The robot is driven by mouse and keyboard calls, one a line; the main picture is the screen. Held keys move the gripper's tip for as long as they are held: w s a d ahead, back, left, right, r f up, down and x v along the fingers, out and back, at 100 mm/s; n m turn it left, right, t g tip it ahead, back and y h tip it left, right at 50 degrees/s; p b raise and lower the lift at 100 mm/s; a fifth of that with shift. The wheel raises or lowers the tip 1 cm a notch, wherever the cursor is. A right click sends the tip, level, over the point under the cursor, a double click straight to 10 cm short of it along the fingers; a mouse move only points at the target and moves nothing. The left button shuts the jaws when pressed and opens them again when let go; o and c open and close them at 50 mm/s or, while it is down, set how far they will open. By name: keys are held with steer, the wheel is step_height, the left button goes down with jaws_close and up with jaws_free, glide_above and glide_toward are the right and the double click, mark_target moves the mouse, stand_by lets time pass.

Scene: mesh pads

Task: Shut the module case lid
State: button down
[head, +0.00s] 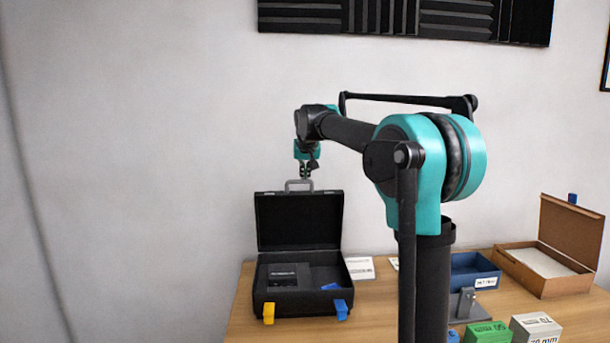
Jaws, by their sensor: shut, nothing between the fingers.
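The module case (300,303) is a black case on the left part of the wooden table. Its lid (299,221) stands open and upright at the back, with a grey handle (299,184) on its top edge. A yellow latch (268,313) and a blue latch (341,309) hang at the case's front. A dark module (284,274) lies inside. My gripper (305,174) is shut and empty, pointing down at the lid's top edge by the handle. I cannot tell whether it touches the handle.
A white card (360,268) lies right of the case. Farther right are a blue bin (472,272), an open cardboard box (535,272), a grey metal stand (465,304), a green block (488,333) and a white-grey block (536,328). A wall stands close behind the table.

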steer(key=s+f+t, duration=0.2)
steer(key=s+f, duration=0.5)
steer(key=s, duration=0.6)
steer(key=s+f+t, duration=0.3)
steer(key=s+f, duration=0.5)
steer(key=s, duration=0.5)
steer(key=s+f, duration=0.2)
steer(key=f, duration=0.4)
steer(key=s+f, duration=0.2)
steer(key=f, duration=0.5)
steer(key=shift+s+f+g, duration=0.15)
steer(key=shift+s+g, duration=0.1)
steer(key=shift+g, duration=0.05)
steer(key=shift+w+f, duration=0.15)
steer(key=shift+w, duration=0.2)
